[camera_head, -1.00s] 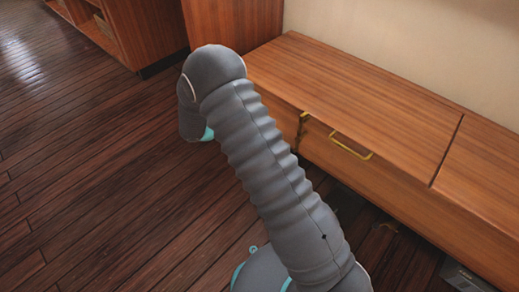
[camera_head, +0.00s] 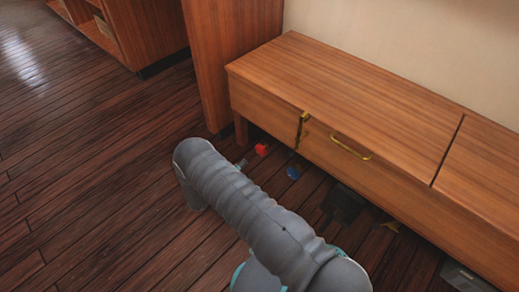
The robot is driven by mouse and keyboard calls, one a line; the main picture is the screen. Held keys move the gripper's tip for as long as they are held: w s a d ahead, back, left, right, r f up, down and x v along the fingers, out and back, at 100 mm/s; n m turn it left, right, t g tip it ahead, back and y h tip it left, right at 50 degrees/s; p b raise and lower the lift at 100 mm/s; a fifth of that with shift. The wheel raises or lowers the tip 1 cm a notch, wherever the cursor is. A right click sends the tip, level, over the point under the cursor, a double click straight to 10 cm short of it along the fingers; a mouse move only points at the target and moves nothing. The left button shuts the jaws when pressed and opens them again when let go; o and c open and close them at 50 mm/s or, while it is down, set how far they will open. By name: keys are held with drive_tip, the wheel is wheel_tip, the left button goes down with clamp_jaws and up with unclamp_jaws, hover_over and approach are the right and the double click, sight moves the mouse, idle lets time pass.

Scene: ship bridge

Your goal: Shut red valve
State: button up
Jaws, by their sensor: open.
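A small red object (camera_head: 261,149), which looks like the red valve, shows low under the left end of the wooden bench, close to the floor. Its shape and handle position are too small to tell. My arm (camera_head: 250,210) reaches from the lower right toward the left, and its bend is left of the red object. My gripper cannot be made out; it is hidden behind or below the arm. A small grey-green piece (camera_head: 241,164) shows just beyond the arm, left of the red object; I cannot tell what it is.
A blue object (camera_head: 293,172) sits under the bench, right of the red one. The long wooden bench (camera_head: 350,95) with a brass handle (camera_head: 351,147) overhangs them. A dark box (camera_head: 343,205) is below it. A tall wooden panel (camera_head: 232,60) stands behind. The plank floor (camera_head: 90,180) at left is clear.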

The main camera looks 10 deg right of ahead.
sight(258, 150)
drive_tip(key=x, duration=1.2)
drive_tip(key=shift+d, duration=0.15)
drive_tip(key=c, duration=1.1)
